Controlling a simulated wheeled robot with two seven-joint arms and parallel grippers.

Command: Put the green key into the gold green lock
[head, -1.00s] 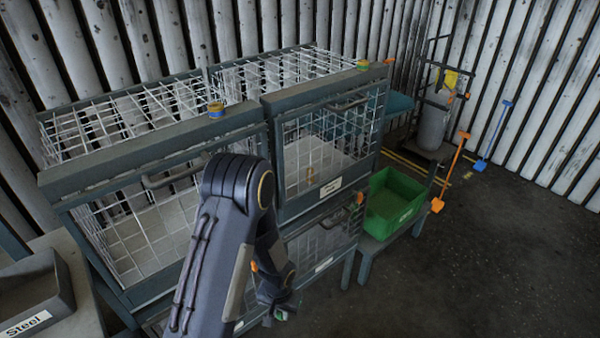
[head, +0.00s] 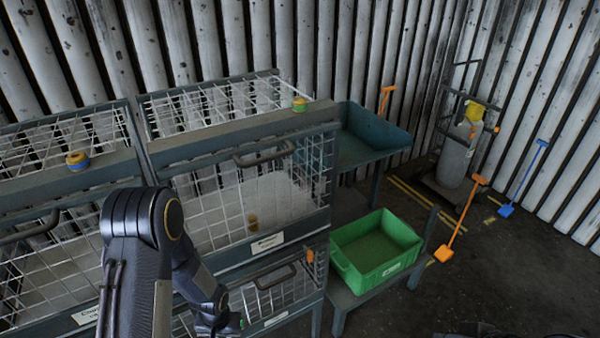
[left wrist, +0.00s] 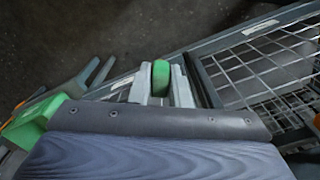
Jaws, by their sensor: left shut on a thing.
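My left gripper (head: 222,325) is low in the head view, in front of the right cage's lower section. In the left wrist view (left wrist: 160,88) its two pale fingers are shut on the green key (left wrist: 160,76), a rounded green piece. The key also shows as a small bit of green in the head view (head: 235,321); its far end is hidden. The gold green lock (head: 300,104) sits on the front top beam of the right cage, near its right end. The gripper is well below the lock and apart from it. My right gripper is not in view.
A gold lock with a blue band (head: 78,160) sits on the left cage's beam. The right cage (head: 240,140) has a handled mesh door and a small gold object (head: 253,222) inside. A green bin (head: 345,268) stands right of it. Open floor (head: 480,290) lies front right.

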